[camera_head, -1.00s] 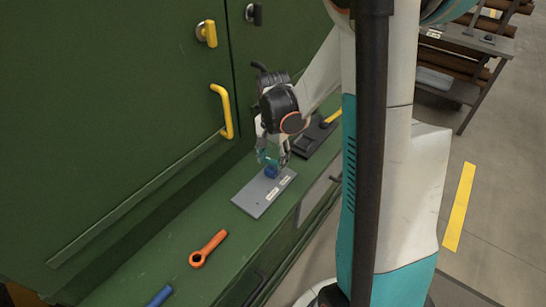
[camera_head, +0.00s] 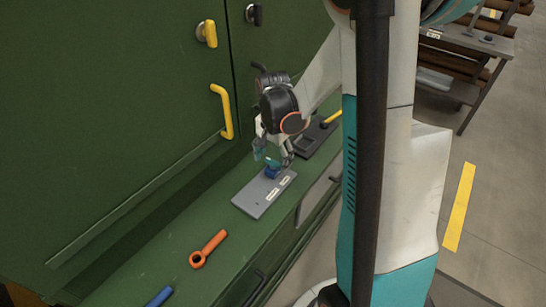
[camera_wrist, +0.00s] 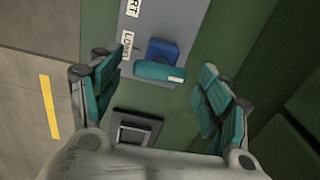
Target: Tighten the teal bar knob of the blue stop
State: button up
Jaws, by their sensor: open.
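The blue stop (camera_wrist: 163,48) stands on a grey labelled plate (camera_head: 256,199) on the green ledge; it also shows small in the head view (camera_head: 270,172). The teal bar knob (camera_wrist: 160,71) lies across the stop in the wrist view, with a small white mark near its right end. My gripper (camera_wrist: 165,100) is open, its teal-padded fingers on the left and right of the knob with clear gaps and no contact visible. In the head view my gripper (camera_head: 272,160) is just above the stop and partly hides the knob.
An orange ring wrench (camera_head: 208,249) and a blue handle (camera_head: 160,296) lie on the ledge toward the front. A dark tray-like block (camera_head: 313,139) with a yellow piece lies behind the plate. A green cabinet with a yellow handle (camera_head: 224,111) rises on the left.

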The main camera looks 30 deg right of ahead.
aim_at(273, 161)
notch_tip(273, 161, up, 12)
dwell(0.6)
